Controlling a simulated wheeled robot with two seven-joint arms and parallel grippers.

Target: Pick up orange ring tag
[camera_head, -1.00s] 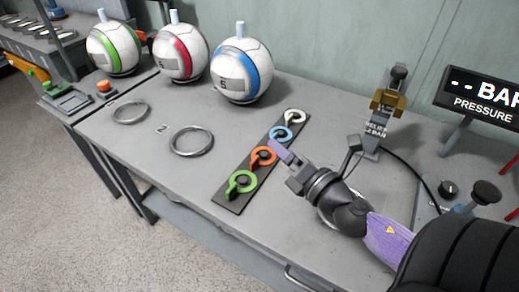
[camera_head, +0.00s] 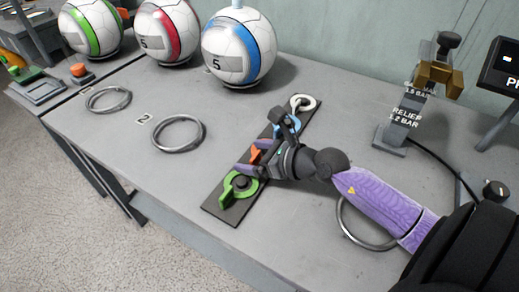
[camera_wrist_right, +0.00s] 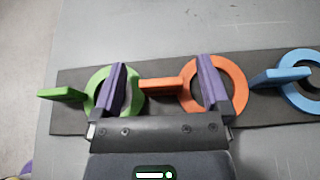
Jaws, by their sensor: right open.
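The orange ring tag (camera_head: 255,154) lies on a dark strip (camera_head: 224,213) between the green tag (camera_head: 241,187) and the blue tag (camera_head: 291,122). My gripper partly hides it in the head view. In the right wrist view the orange ring tag (camera_wrist_right: 238,87) has its tab pointing left, between my fingers. My right gripper (camera_head: 247,160) is open over the strip; it also shows in the right wrist view (camera_wrist_right: 163,87). There one finger overlaps the green ring (camera_wrist_right: 97,90) and the other overlaps the orange ring. I cannot tell how high the fingertips are. My left gripper is out of view.
A white tag (camera_head: 303,103) lies at the strip's far end. Metal rings (camera_head: 177,133) lie on the grey table (camera_head: 150,95). Several striped balls (camera_head: 238,50) stand at the back. A relief valve stand (camera_head: 408,115) and its cable are on the right.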

